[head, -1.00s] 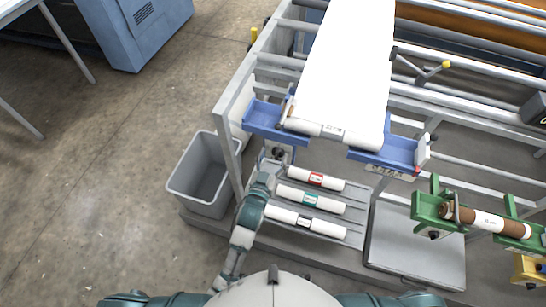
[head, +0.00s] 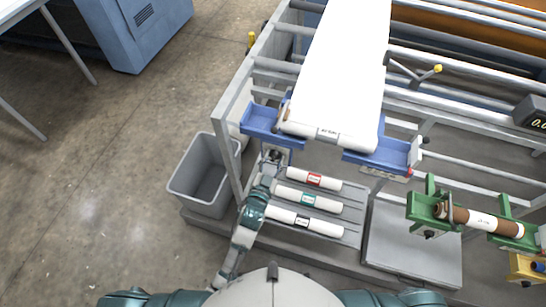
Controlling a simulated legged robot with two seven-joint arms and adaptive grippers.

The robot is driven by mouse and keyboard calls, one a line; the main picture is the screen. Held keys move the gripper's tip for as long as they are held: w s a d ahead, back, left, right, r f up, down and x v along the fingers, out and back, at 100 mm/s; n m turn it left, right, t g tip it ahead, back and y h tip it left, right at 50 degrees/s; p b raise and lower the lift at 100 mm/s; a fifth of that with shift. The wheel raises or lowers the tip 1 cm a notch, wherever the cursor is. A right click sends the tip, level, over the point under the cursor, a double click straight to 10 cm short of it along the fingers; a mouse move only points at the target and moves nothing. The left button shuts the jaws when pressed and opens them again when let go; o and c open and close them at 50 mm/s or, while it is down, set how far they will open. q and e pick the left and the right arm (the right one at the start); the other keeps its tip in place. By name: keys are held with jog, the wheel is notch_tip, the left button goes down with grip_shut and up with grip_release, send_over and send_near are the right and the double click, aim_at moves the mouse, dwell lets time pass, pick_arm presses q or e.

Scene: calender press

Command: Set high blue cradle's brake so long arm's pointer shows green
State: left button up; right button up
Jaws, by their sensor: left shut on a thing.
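The high blue cradle (head: 261,121) holds a wide white roll (head: 325,134) at the top of the grey frame; its right blue bracket (head: 380,155) shows too. A dark brake knob (head: 277,153) sits below the cradle's left bracket. My left gripper (head: 272,160) is up at this knob and shut on it; the fingers are small and partly hidden. A long arm (head: 408,72) with a yellow tip (head: 437,68) stands at the right of the web. I cannot make out its pointer or any green mark. My right gripper is not in view.
Several white rolls (head: 310,200) lie on a grey rack under the cradle, close to my left arm. A grey bin (head: 203,178) stands at the left. A green cradle (head: 422,207) with a brown roll (head: 480,218) is at the right. A dark display (head: 532,112) is at the right edge.

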pick_arm(q)
jog(key=shift+m+p, duration=0.65)
jog(key=shift+m, duration=0.45)
jog(key=shift+d+m+p, duration=0.1)
jog(key=shift+m+p, duration=0.35)
jog(key=shift+m, duration=0.65)
jog(key=shift+f, duration=0.1)
jog(key=o, duration=1.1)
jog(key=v, duration=1.2)
